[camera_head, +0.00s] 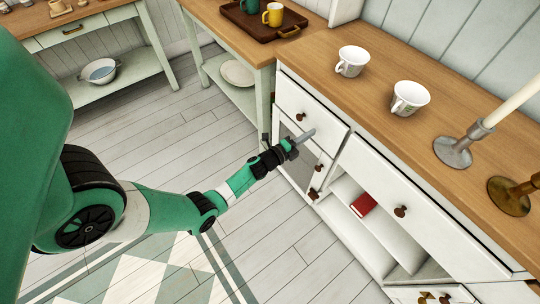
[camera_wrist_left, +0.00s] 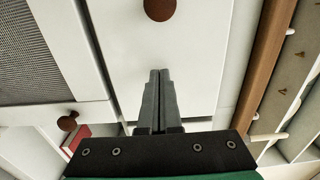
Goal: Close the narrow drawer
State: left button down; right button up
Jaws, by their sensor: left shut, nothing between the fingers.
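The narrow drawer (camera_head: 313,113) is the white upper-left drawer of the counter unit, with a round brown knob (camera_head: 301,117). Its front also shows in the left wrist view (camera_wrist_left: 120,40), with the knob (camera_wrist_left: 160,8) at the top edge. A dark gap runs along the top of its front in the head view, and it seems to stand slightly out; how far I cannot tell. My left gripper (camera_head: 309,133) is shut and empty, its fingertips (camera_wrist_left: 160,74) pointing at the drawer front beside the knob. I cannot tell whether they touch it. My right gripper is not in view.
A cabinet door (camera_head: 303,158) with a mesh panel is below the drawer. A wide drawer (camera_head: 420,211) is to the right, above an open shelf with a red book (camera_head: 363,204). Two white cups (camera_head: 352,62) and candlesticks (camera_head: 453,150) stand on the countertop. The floor in front is clear.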

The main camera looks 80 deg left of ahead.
pick_arm(q)
jog(key=p+v, duration=0.3)
jog(key=v, duration=0.9)
jog(key=shift+s+f+p, duration=0.15)
jog(key=shift+s+p, duration=0.1)
jog(key=shift+p, duration=0.1)
